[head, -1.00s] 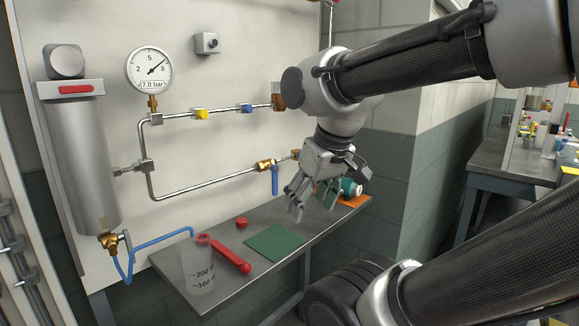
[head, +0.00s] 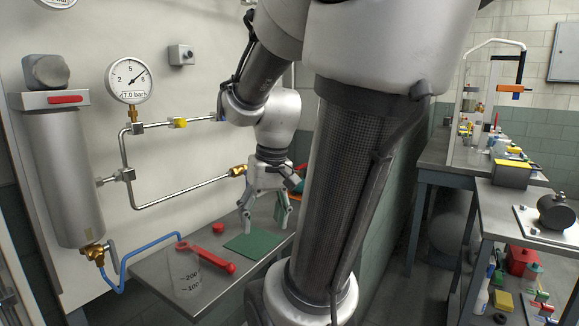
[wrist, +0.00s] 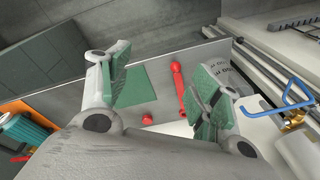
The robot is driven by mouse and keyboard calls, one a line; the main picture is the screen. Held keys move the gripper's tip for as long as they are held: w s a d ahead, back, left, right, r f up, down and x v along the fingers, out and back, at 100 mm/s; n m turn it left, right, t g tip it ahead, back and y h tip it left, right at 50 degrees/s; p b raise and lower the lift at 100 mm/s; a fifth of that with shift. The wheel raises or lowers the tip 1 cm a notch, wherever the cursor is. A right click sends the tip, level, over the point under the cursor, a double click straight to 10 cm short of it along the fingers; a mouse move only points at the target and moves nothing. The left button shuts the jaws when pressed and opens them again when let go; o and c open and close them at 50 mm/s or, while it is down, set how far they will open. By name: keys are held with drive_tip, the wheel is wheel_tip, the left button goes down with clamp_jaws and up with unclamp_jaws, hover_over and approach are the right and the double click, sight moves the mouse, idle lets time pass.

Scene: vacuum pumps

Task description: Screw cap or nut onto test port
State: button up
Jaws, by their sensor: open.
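A small red cap (head: 218,228) lies on the grey bench (head: 150,268), behind the red wrench (head: 208,258). The pipework on the wall panel has a yellow fitting (head: 178,123) and a brass fitting (head: 238,170). I cannot tell which one is the test port.
A grey filter cylinder (head: 62,170) and a pressure gauge (head: 130,80) are on the panel. A second bench (head: 430,165) and a cart stand at right.

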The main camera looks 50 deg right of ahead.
drive_tip(key=w+d+f+t+y, duration=0.1)
drive_tip(key=w+d+f+t, duration=0.1)
drive_tip(key=d, duration=0.3)
drive_tip(key=w+d+f+m+t+y, duration=0.1)
drive_tip(key=w+d+f+t+y, duration=0.1)
drive_tip(key=w+d+f, duration=0.2)
drive_tip(key=w+d+f+m+t+y, duration=0.1)
drive_tip(key=w+d+f+t+y, duration=0.1)
drive_tip(key=w+d, duration=0.3)
drive_tip(key=shift+d+f, duration=0.2)
drive_tip(key=shift+d, duration=0.7)
drive_tip(key=shift+d+f, duration=0.2)
drive_tip(key=shift+d, duration=0.65)
drive_tip(key=w+d+t, duration=0.1)
drive_tip(key=d, duration=0.2)
drive_tip(key=w+d+t, duration=0.1)
drive_tip(key=shift+w+d+n+t, duration=0.15)
drive_tip(key=shift+w+n+t, duration=0.15)
drive_tip(key=shift+w+n, duration=0.1)
drive_tip(key=w+d+r+n+t+h, duration=0.1)
drive_tip(key=w+d+r+n+t, duration=0.2)
drive_tip(key=d+n, duration=0.3)
drive_tip(key=w+d+r+n+t+h, duration=0.2)
drive_tip(key=w+d+r+n+t, duration=0.2)
drive_tip(key=d+r+n, duration=0.2)
drive_tip(key=shift+d, duration=0.25)
drive_tip(key=shift+w, duration=0.2)
